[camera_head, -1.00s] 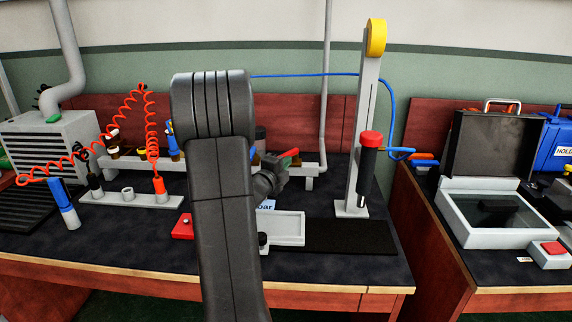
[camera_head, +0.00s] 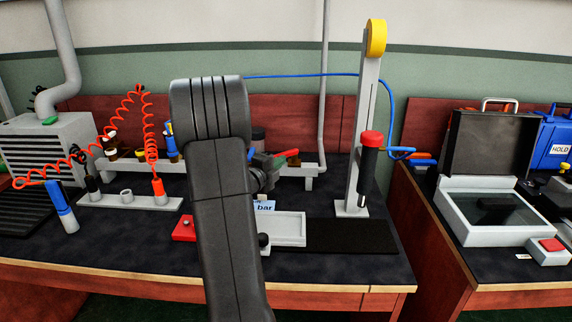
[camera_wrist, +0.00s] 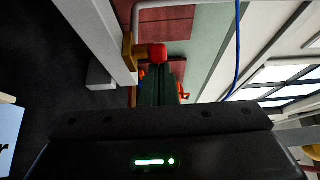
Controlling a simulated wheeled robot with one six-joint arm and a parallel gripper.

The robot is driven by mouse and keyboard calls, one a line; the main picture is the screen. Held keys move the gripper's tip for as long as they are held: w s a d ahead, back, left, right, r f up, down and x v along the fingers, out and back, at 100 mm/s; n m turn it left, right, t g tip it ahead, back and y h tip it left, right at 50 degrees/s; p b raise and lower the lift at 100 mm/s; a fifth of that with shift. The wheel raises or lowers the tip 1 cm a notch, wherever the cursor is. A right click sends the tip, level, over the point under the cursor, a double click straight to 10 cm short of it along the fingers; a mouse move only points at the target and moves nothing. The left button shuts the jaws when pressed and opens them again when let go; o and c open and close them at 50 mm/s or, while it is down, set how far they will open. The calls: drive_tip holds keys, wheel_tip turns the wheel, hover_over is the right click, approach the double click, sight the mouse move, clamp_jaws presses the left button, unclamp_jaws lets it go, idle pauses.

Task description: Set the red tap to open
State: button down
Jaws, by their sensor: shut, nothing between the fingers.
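The red tap (camera_head: 288,153) shows in the head view as a short red lever at the raised grey rail, just right of my gripper's end. My gripper (camera_head: 272,160) is close beside it; whether they touch is hard to tell there. In the wrist view a red end (camera_wrist: 157,54), apparently the tap's handle, sits by a brass-yellow body on the grey rail. My gripper's dark fingers (camera_wrist: 160,84) are shut and empty, pointing away just below that red end in the picture. My arm hides part of the rail in the head view.
The pale rail (camera_head: 308,170) runs along the back of the dark bench. A grey post (camera_head: 356,150) with a red-topped hanging tool (camera_head: 369,150) stands right. A pale tray (camera_head: 289,228), a black mat (camera_head: 350,236) and a "bar" label (camera_head: 265,205) lie in front.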

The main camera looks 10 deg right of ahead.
drive_tip(key=shift+w+a+b, duration=0.3)
drive_tip(key=shift+w+a, duration=0.1)
drive_tip(key=shift+w, duration=0.3)
drive_tip(key=shift+w+a+b, duration=0.25)
drive_tip(key=shift+w+a, duration=0.2)
drive_tip(key=shift+w, duration=0.25)
drive_tip(key=shift+w+a+b, duration=0.3)
drive_tip(key=shift+w+a, duration=0.1)
drive_tip(key=shift+w, duration=0.3)
drive_tip(key=shift+a, duration=0.1)
drive_tip(key=v, duration=1.3)
drive_tip(key=shift+s+a, duration=0.2)
drive_tip(key=shift+s, duration=0.15)
drive_tip(key=shift+d, duration=0.1)
drive_tip(key=x, duration=1.3)
drive_tip(key=shift+w+d, duration=0.2)
drive_tip(key=shift+w, duration=0.1)
